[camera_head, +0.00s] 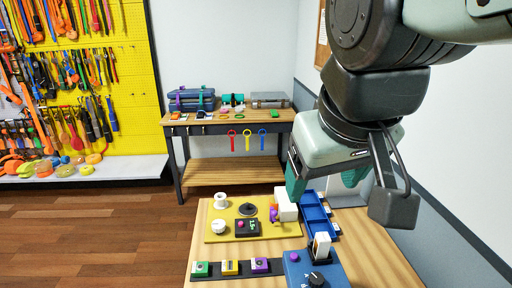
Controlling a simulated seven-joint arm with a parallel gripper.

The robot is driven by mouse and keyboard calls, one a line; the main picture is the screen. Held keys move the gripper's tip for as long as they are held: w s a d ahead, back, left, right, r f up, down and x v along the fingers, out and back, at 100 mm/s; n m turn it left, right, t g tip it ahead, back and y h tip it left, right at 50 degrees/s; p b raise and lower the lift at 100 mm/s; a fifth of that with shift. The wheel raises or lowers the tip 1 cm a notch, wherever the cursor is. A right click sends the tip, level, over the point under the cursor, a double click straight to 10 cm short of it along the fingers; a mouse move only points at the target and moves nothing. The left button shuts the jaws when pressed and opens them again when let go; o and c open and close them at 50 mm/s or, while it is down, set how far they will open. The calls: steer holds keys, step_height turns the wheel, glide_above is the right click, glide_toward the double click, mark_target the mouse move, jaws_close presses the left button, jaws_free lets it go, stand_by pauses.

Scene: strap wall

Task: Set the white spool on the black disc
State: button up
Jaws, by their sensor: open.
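The white spool (220,201) stands upright at the back left of a yellow board (212,237) on the near wooden table. The black disc (248,210) lies on the same board, a little right of the spool and apart from it, with a small peg or knob at its middle. My gripper (325,184) is above the right side of this table, right of both. Its teal fingers are wide apart, and nothing shows between them.
On the board are a white round knob (218,227), a black box (247,228) and a white block (286,206). A blue tray (319,216) lies to the right. A blue box (312,272) with a dial stands in front. A wall is close on the right.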

steer(key=shift+o, duration=0.5)
steer(key=s, duration=0.1)
steer(key=s+m, duration=0.1)
steer(key=s+f, duration=0.1)
steer(key=shift+s+a, duration=0.2)
steer(key=shift+a, duration=0.1)
